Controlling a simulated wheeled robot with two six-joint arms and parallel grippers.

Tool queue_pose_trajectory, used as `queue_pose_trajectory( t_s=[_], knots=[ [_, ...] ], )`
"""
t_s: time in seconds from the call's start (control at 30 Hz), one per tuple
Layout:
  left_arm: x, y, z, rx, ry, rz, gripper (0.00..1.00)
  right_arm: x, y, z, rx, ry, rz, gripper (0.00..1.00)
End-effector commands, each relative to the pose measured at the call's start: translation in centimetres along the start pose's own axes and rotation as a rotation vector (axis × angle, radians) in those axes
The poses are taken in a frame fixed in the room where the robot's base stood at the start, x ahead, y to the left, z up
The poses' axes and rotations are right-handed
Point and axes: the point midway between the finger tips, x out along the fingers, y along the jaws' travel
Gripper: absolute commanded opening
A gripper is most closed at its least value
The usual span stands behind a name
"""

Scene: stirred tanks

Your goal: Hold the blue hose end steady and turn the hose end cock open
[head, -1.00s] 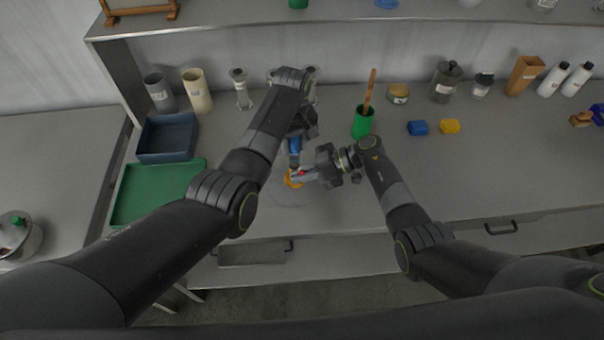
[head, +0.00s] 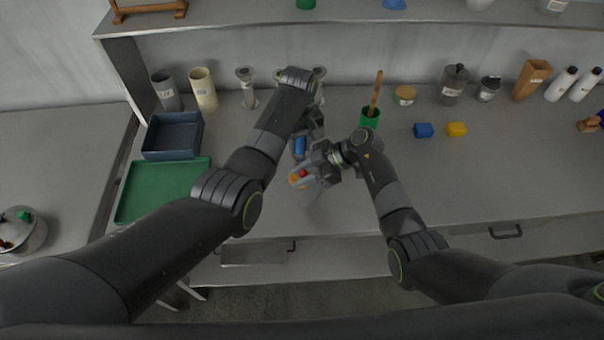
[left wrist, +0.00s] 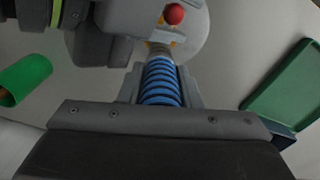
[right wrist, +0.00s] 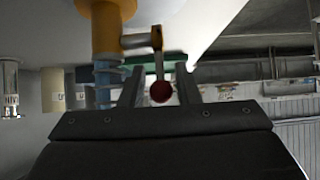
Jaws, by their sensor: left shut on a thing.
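The blue hose end (head: 299,148) hangs over the bench, and it fills the middle of the left wrist view (left wrist: 160,84). My left gripper (head: 301,138) is shut around its ribbed blue part. Beyond the blue part is the yellow-orange hose end cock (head: 294,181), also large in the right wrist view (right wrist: 106,30). Its lever has a red ball knob (right wrist: 161,91), also in the left wrist view (left wrist: 174,14). My right gripper (right wrist: 159,88) is open, with a finger on either side of the lever and knob; gaps show beside the knob.
A green tray (head: 160,190) and a dark blue bin (head: 172,137) are at the bench's left. A green pot (head: 370,119) with a wooden handle stands behind my right gripper. Blue (head: 423,130) and yellow (head: 457,129) blocks lie right. The front bench is clear.

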Motion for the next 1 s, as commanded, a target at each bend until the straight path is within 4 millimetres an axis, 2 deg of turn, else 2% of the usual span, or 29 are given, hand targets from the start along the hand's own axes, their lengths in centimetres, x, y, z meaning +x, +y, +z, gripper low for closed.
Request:
queue_pose_trajectory(
  t_s=[0.23, 0.37, 0.8, 1.0],
  knots=[
    [0.0, 0.0, -0.1, 0.0, 0.002, 0.0, 0.05, -0.1, 0.0, 0.0, -0.001, 0.0, 0.0, 0.29],
    [0.0, 0.0, -0.1, 0.0, 0.002, 0.0, 0.05, -1.2, 0.1, 0.1, -0.001, -0.001, 0.002, 0.29],
    [0.0, 0.0, -0.1, 0.0, 0.002, 0.0, 0.05, -9.9, 0.1, 0.1, -0.001, -0.003, 0.001, 0.29],
    [0.0, 0.0, -0.1, 0.0, 0.002, 0.0, 0.05, -11.8, 0.1, 0.1, 0.001, -0.001, 0.0, 0.29]
  ],
)
